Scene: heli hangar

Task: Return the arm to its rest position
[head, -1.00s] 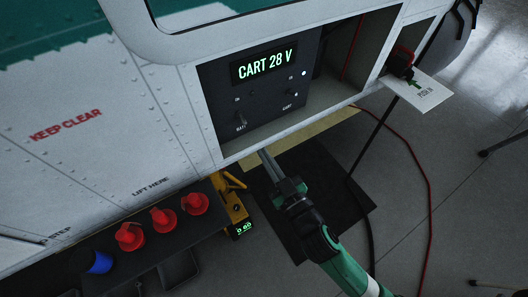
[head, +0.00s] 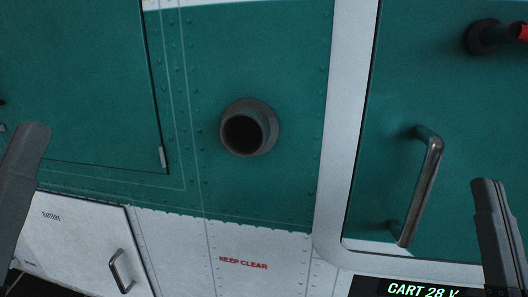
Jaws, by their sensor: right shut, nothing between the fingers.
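My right gripper (head: 489,186) stands upright at the right edge of the head view. Its dark fingers are together with nothing between them. It is in front of the green door panel and touches nothing that I can see. My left gripper (head: 34,130) shows as a dark grey bar at the left edge, pointing up. I cannot tell whether its fingers are open or shut. The rest of both arms is out of view.
The helicopter's green and white side fills the view. A dark round port (head: 243,133) sticks out at the centre. A door handle (head: 423,185) is left of my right gripper. A smaller handle (head: 121,271) is on a white hatch. The CART 28 V display (head: 422,290) shows at the bottom.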

